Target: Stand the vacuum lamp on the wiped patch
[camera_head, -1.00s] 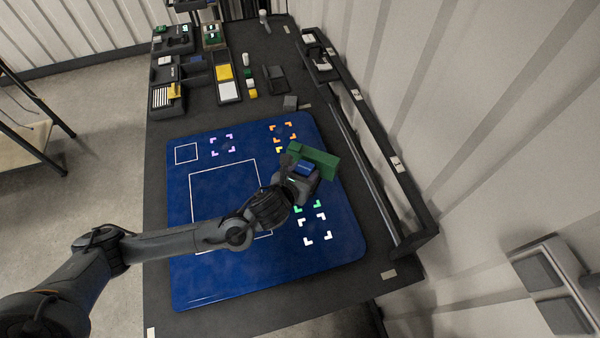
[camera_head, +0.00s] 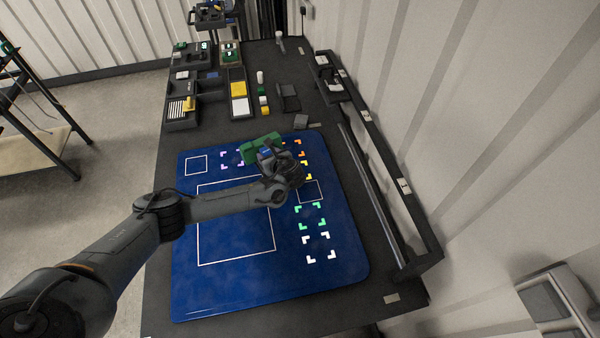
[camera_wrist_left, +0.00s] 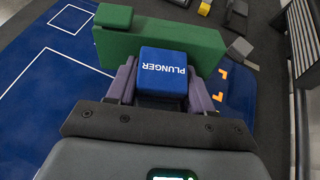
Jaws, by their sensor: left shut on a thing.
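My left gripper (camera_head: 272,158) is shut on a blue block marked PLUNGER (camera_wrist_left: 163,76), which sits between its two fingers in the left wrist view. The blue block meets a long green block (camera_head: 260,146) with a raised end; it also shows in the left wrist view (camera_wrist_left: 190,45). The held piece is over the upper part of the blue mat (camera_head: 340,250); its height above the mat is hard to tell. I cannot pick out a vacuum lamp by name or tell which part of the mat is a wiped patch. My right gripper is not in view.
The mat has white outlined squares and coloured corner marks: purple, orange, yellow, green (camera_head: 311,216) and white (camera_head: 319,247). Trays (camera_head: 239,107) and small blocks (camera_head: 264,101) stand beyond it. A dark rail (camera_head: 374,190) runs along the right. The mat's lower part is clear.

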